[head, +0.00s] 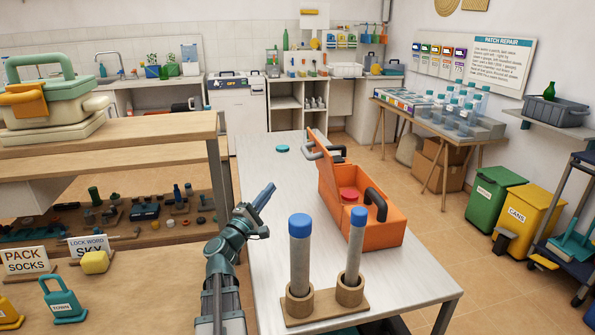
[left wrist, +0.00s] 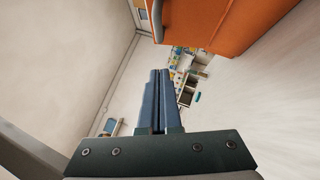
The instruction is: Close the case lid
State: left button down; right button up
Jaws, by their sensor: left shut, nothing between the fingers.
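An orange case (head: 378,236) stands on the white table, with a dark handle (head: 376,203) at its right side. Its orange lid (head: 327,185) is open and stands up at the left side of the case. A red round thing (head: 349,194) shows inside. My left gripper (head: 268,190) is shut and empty, to the left of the lid and apart from it. In the left wrist view, the shut fingers (left wrist: 159,76) point past orange surfaces of the case (left wrist: 215,22) at the top. My right gripper is not in view.
Two grey rods with blue tops (head: 299,255) stand in a wooden holder (head: 325,305) at the table's near end. A teal disc (head: 282,148) lies farther back. The white table (head: 268,265) is clear around my left gripper. A wooden shelf unit (head: 150,130) stands to the left.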

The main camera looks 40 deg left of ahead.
pick_arm(q)
jog(key=shift+w, duration=0.1)
jog(key=d+p+x, duration=0.2)
jog(key=p+x, duration=0.2)
jog(key=x, duration=0.8)
jog(key=shift+w+d+r+p, duration=0.35)
jog(key=shift+w+r+p, duration=0.05)
jog(key=shift+w+r, duration=0.05)
